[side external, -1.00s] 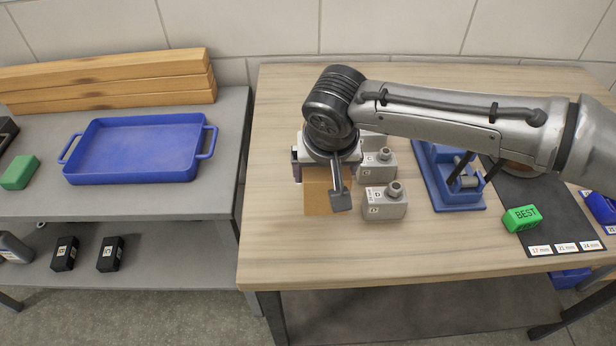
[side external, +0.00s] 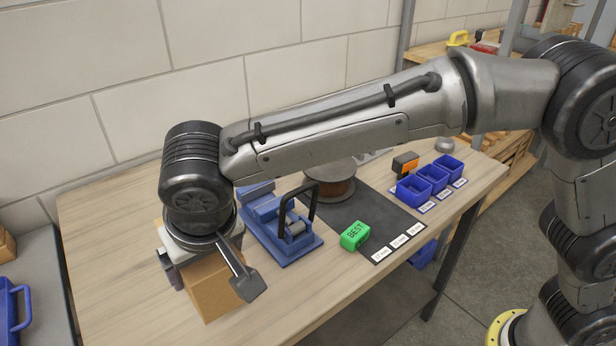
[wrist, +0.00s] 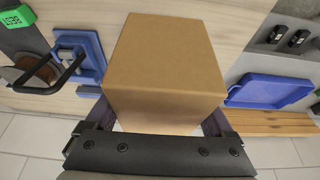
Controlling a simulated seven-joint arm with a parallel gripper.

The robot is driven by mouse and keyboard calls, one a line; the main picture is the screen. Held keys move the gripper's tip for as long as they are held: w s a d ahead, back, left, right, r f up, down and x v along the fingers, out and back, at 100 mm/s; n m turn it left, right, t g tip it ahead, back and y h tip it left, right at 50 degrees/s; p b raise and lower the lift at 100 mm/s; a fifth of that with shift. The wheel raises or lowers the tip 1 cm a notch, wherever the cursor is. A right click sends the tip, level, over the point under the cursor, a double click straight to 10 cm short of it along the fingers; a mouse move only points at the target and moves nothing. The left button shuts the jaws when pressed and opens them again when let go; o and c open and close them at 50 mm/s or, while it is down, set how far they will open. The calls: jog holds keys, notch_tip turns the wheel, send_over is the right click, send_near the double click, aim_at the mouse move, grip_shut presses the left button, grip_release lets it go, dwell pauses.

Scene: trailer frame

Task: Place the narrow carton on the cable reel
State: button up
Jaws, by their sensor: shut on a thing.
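The narrow carton (side external: 215,293) is a plain brown box. My gripper (side external: 203,262) is shut on it from above, with a finger on each side. In the wrist view the carton (wrist: 165,60) fills the space between my fingers (wrist: 155,128). I cannot tell how far its base is from the table. The cable reel (side external: 330,183), with a dark flange and copper-brown winding, stands on the dark mat behind the blue fixture, well right of the carton. My arm passes above it. The reel also shows at the left of the wrist view (wrist: 37,72).
A blue fixture with an upright black handle (side external: 283,232) stands between carton and reel. A green BEST block (side external: 355,236) sits nearer the front. Blue bins (side external: 430,180) and an orange-black box (side external: 405,164) are right of the reel. The front left table is clear.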

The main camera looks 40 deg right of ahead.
notch_tip(320, 180, up, 10)
jog(key=shift+f, duration=0.25)
jog(key=w+d+r+m+h, duration=0.15)
jog(key=w+d, duration=0.25)
jog(key=d, duration=1)
jog(key=w+d+m, duration=0.2)
jog(key=w+d, duration=0.2)
jog(key=d, duration=0.9)
jog(key=s+d+f, duration=0.1)
jog(key=s+d, duration=0.1)
jog(key=d, duration=1)
send_over(329, 176)
jog(key=s+d, duration=0.2)
jog(key=d, duration=0.1)
notch_tip(329, 176, down, 9)
jog(key=shift+m, duration=0.55)
jog(key=w+f, duration=0.3)
jog(key=f, duration=0.1)
jog(key=shift+w+f, duration=0.3)
jog(key=shift+w, duration=0.1)
jog(key=shift+w+f, duration=0.45)
jog(key=shift+f, duration=0.2)
jog(key=shift+w+f, duration=0.1)
jog(key=shift+f, duration=1.5)
